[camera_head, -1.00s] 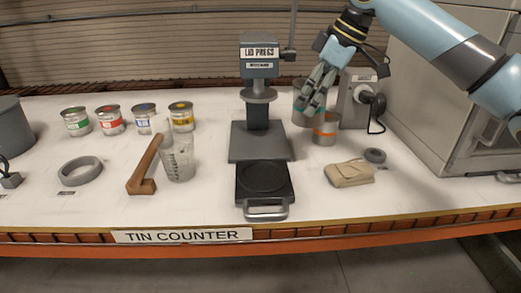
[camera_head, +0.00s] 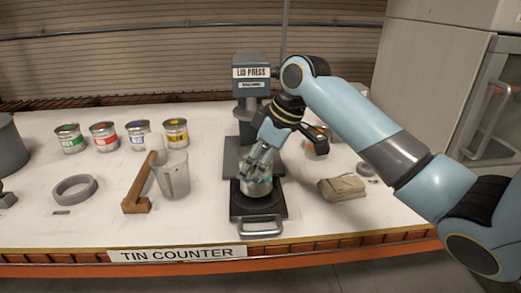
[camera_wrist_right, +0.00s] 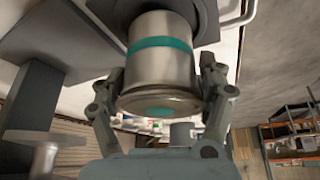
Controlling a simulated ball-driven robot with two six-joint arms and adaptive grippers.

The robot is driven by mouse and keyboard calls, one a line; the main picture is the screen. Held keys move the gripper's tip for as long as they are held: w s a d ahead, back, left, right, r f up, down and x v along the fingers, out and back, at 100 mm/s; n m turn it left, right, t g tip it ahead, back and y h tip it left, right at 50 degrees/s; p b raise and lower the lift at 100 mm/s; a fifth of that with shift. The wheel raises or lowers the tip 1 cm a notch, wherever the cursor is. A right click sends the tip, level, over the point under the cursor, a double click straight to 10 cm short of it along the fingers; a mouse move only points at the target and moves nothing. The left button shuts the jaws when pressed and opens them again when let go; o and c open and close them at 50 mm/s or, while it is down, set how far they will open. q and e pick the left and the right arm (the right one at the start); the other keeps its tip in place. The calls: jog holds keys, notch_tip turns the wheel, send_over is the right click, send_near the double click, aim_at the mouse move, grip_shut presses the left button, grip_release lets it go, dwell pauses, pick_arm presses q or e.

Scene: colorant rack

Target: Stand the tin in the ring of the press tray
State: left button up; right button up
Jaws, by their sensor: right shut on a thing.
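The tin (camera_wrist_right: 163,65) is a plain silver can with a teal band. My right gripper (camera_wrist_right: 162,88) is shut on it, one finger on each side, in the right wrist view. In the head view my right gripper (camera_head: 260,166) holds the tin (camera_head: 256,187) upright over the press tray (camera_head: 257,209), the dark pulled-out plate with a front handle. The gripper hides much of the tin and the tray's ring. I cannot tell whether the tin touches the tray. My left gripper is not in view.
The lid press (camera_head: 250,90) stands just behind the tray. Several labelled tins (camera_head: 138,134), a grey ring (camera_head: 74,189), a wooden tool (camera_head: 143,185) and a clear beaker (camera_head: 172,175) are to the left. A folded cloth (camera_head: 341,188) lies to the right. Bare counter shows left of the tray.

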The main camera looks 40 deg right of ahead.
jog(key=shift+f, duration=0.9)
jog(key=o, duration=1.4)
jog(key=v, duration=1.2)
